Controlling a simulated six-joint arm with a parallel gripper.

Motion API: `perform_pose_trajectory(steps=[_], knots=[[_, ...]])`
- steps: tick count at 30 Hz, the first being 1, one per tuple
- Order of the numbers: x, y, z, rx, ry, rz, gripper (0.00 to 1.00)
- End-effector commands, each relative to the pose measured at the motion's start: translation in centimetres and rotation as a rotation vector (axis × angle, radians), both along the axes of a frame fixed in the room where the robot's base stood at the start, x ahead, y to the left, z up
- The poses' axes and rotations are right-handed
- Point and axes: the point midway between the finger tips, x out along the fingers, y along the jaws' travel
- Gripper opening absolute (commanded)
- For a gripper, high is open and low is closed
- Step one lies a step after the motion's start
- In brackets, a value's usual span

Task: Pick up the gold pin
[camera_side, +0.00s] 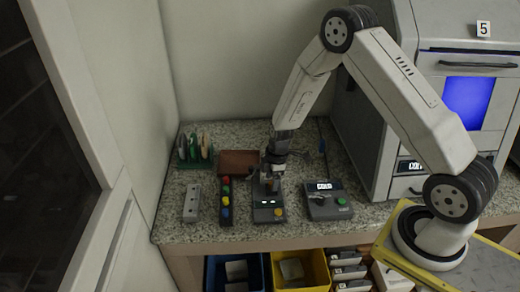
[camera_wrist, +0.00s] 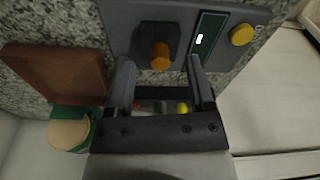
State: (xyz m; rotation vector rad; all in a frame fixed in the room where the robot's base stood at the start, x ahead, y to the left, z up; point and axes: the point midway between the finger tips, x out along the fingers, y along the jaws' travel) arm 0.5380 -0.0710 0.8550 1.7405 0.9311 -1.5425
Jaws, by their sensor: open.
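The gold pin (camera_wrist: 160,57) is a short orange-gold cylinder standing in a dark square holder (camera_wrist: 153,39) on a grey device in the wrist view. In the side view the device (camera_side: 268,214) is under my gripper (camera_side: 268,179), and the pin is mostly hidden by the fingers. In the wrist view my gripper (camera_wrist: 161,75) is open, with a dark finger on each side. The pin shows between the fingertips and slightly beyond them. I cannot tell whether a finger touches it.
A brown tray (camera_side: 238,157), a strip of coloured knobs (camera_side: 226,212) and a grey block (camera_side: 192,204) stand left of the device. A green rack (camera_side: 182,162) holds upright discs at the back left. A grey box with a lit display (camera_side: 326,208) is close on the right.

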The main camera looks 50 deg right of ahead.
Motion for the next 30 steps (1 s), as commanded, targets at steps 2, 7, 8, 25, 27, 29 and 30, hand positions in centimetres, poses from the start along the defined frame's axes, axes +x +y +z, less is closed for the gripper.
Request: perform_pose_trajectory(steps=[2, 7, 8, 25, 27, 29, 30], knots=[[0.02, 0.08, -0.64, 0.001, 0.001, 0.0, 0.69], [0.1, 0.11, -1.08, -0.001, -0.001, 0.0, 0.69], [0.1, 0.12, -1.09, -0.001, -0.001, 0.0, 0.69], [0.07, 0.09, -1.06, 0.0, -0.001, -0.001, 0.28], [0.08, 0.1, -1.06, 0.0, -0.001, -0.001, 0.05], [0.07, 0.09, -1.06, 0.0, 0.0, -0.001, 0.0], [0.07, 0.09, -1.06, 0.0, 0.0, -0.001, 0.0]])
